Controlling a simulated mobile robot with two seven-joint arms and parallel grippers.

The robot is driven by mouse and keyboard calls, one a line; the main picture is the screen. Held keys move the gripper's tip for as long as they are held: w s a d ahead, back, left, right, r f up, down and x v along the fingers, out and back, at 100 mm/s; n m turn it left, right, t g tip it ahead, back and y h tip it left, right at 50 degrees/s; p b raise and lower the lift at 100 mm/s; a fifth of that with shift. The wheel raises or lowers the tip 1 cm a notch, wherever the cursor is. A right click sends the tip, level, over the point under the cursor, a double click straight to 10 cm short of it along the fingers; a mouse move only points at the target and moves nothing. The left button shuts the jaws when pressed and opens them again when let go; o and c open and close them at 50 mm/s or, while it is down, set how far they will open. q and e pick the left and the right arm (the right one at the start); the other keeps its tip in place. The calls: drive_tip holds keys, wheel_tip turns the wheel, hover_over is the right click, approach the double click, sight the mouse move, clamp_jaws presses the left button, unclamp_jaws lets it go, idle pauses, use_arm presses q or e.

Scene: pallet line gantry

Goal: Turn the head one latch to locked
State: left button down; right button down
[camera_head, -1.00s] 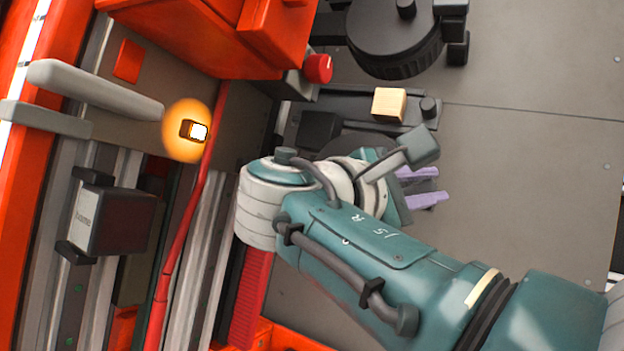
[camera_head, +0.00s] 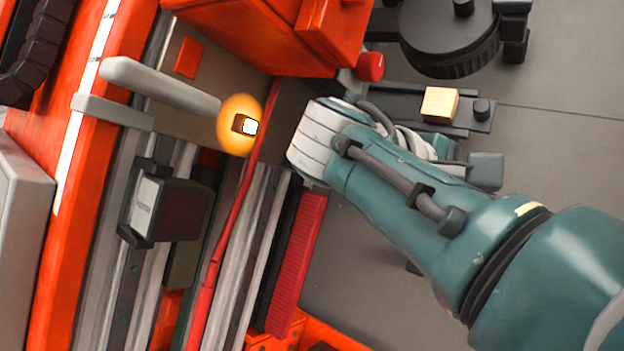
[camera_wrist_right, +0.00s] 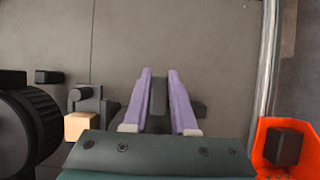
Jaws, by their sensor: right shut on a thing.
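In the right wrist view, my right gripper (camera_wrist_right: 159,73) has its two purple fingers on either side of a dark grey bar (camera_wrist_right: 159,98) and is shut on it. The bar looks like the latch handle, but its base is partly hidden by the gripper body. It points roughly straight along the fingers. In the head view my right arm covers the fingers and the bar, so the latch's locked or unlocked position cannot be told. My left gripper is not in view.
A cream block (camera_head: 440,104) sits on a dark fixture beside a black drum (camera_head: 447,38). A red knob (camera_head: 369,67), a glowing lamp (camera_head: 243,125) and a grey bar (camera_head: 160,88) are on the orange gantry side. Grey floor plate (camera_head: 560,150) lies open at right.

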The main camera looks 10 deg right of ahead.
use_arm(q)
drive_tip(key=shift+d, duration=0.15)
use_arm(e)
drive_tip(key=c, duration=0.7)
unclamp_jaws()
